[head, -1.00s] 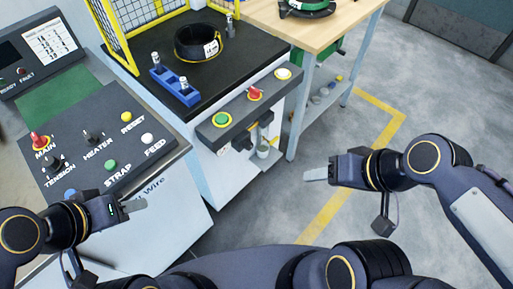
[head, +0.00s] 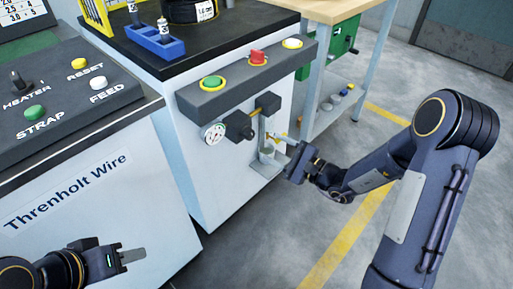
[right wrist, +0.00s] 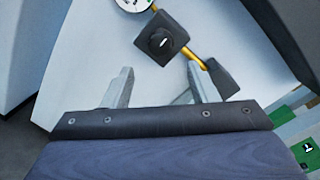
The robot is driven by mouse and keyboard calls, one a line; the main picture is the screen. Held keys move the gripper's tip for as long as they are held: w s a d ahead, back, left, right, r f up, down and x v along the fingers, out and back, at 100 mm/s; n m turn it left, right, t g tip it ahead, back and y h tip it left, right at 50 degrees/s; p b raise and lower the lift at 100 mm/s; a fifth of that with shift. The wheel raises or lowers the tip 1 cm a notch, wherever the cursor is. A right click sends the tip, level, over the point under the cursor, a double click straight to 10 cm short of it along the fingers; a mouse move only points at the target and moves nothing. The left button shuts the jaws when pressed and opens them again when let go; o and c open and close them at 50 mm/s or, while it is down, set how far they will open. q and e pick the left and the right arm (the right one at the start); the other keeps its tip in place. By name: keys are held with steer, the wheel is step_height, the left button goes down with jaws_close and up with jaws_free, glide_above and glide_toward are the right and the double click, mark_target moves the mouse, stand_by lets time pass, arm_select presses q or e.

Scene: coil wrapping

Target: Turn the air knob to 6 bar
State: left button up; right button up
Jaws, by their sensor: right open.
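The air knob (head: 238,126) is black and sits on the white cabinet's front, beside a round white pressure gauge (head: 213,133). In the right wrist view the knob (right wrist: 161,40) has a white mark and sits on a square black body; the gauge (right wrist: 133,5) is cut off at the top edge. The gauge reading is too small to tell. My right gripper (head: 279,141) is open and empty, to the right of the knob and apart from it. Its two fingers (right wrist: 158,86) point towards the cabinet, below the knob in the wrist view. My left gripper (head: 132,256) is at lower left, seen edge-on.
A yellow pipe (right wrist: 190,52) runs from the knob body to a black fitting (right wrist: 222,78). A grey button box (head: 240,75) overhangs the knob. The Threnholt Wire panel (head: 80,190) stands at left. Open floor (head: 240,245) lies in front.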

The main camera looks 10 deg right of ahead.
mark_target(252, 136)
steer(key=b+x, duration=0.1)
steer(key=x, duration=0.6)
steer(key=shift+a, duration=0.2)
steer(key=shift+r, duration=0.1)
steer(key=c, duration=1)
